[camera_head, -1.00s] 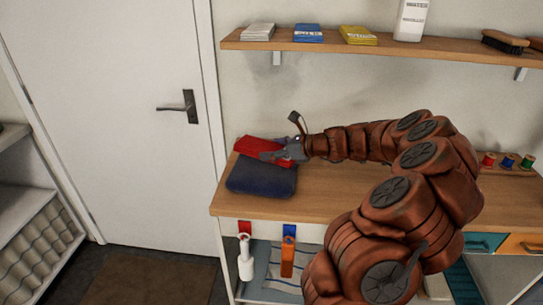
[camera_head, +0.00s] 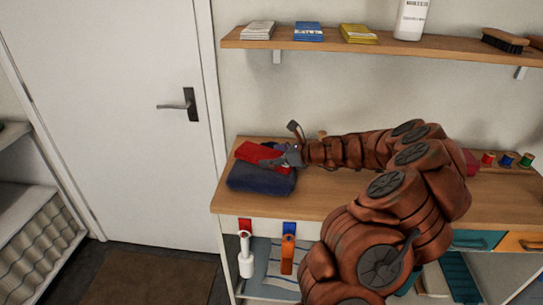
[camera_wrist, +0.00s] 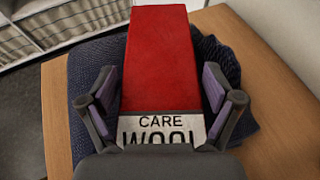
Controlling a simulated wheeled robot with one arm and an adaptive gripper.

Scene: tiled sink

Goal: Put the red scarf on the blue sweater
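The red scarf (camera_head: 257,153) is a folded red block lying on the dark blue folded sweater (camera_head: 258,181), toward its back edge in the head view. In the wrist view the scarf (camera_wrist: 160,60) lies lengthwise over the sweater (camera_wrist: 88,75), with a white end label reading "CARE" and a partly covered "WOOL". My gripper (camera_head: 287,150) is at the scarf's right end. In the wrist view its fingers (camera_wrist: 160,92) are spread, one on each side of the labelled end, with narrow gaps seeming to show. The contact under the label is hidden.
The wooden counter (camera_head: 330,205) is bare in front of my arm. Spools (camera_head: 507,160) stand at its right. A shelf (camera_head: 380,47) above holds packets, a white bottle (camera_head: 411,18) and a brush (camera_head: 504,41). A white door (camera_head: 110,120) is at left.

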